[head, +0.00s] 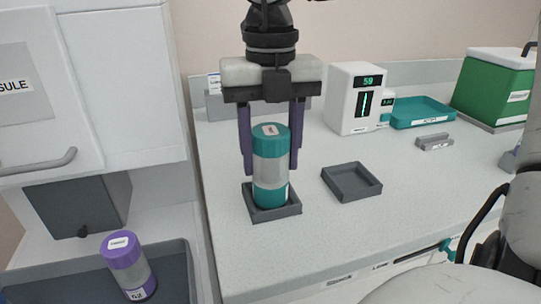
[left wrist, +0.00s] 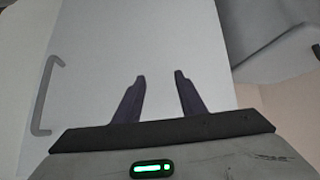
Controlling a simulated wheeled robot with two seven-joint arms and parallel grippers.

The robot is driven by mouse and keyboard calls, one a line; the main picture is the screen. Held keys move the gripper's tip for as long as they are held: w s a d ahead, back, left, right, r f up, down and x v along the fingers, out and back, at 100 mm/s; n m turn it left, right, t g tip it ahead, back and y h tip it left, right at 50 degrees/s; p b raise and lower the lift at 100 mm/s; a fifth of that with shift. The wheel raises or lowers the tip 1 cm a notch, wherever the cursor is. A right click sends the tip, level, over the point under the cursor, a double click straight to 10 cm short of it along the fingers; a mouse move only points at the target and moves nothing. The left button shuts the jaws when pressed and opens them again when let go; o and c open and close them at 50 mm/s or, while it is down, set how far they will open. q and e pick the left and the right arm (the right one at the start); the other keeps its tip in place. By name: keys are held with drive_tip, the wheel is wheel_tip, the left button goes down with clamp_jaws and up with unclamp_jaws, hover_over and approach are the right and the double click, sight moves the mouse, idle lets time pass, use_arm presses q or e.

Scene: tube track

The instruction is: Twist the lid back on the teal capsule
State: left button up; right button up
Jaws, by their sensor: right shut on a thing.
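The teal capsule (head: 271,172) stands upright in a grey square holder (head: 285,211) on the counter in the head view. It has a clear middle and a teal base. Its teal lid (head: 270,140) sits on top, level, with a small label; I cannot tell whether it is threaded tight. My right gripper (head: 271,168) comes down from above, with a purple finger on each side of the lid and upper body, shut on the lid. My left gripper (left wrist: 159,77) shows only in the left wrist view, its fingers apart and empty, facing a pale cabinet panel.
An empty grey square holder (head: 352,182) lies right of the capsule. Behind are a white device (head: 353,97), a teal tray (head: 424,112) and a green box (head: 497,90). At lower left a purple-lidded capsule (head: 123,251) stands in a grey bin (head: 178,270), below a white cabinet (head: 125,85).

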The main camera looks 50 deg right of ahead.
drive_tip(key=m+b, duration=0.2)
drive_tip(key=m, duration=0.3)
drive_tip(key=shift+f, duration=0.2)
drive_tip(key=shift+r+m, duration=0.2)
drive_tip(key=shift+m, duration=0.7)
use_arm(q)
drive_tip(key=shift+f, duration=1)
use_arm(e)
drive_tip(key=shift+m, duration=1)
use_arm(q)
drive_tip(key=shift+f, duration=0.1)
use_arm(e)
drive_tip(key=o, duration=1.4)
drive_tip(key=shift+c, duration=0.2)
wheel_tip(320, 180, up, 10)
drive_tip(key=shift+f+p, duration=0.25)
drive_tip(key=shift+p, duration=0.8)
use_arm(q)
drive_tip(key=shift+r, duration=0.95)
use_arm(e)
drive_tip(key=shift+r, duration=0.4)
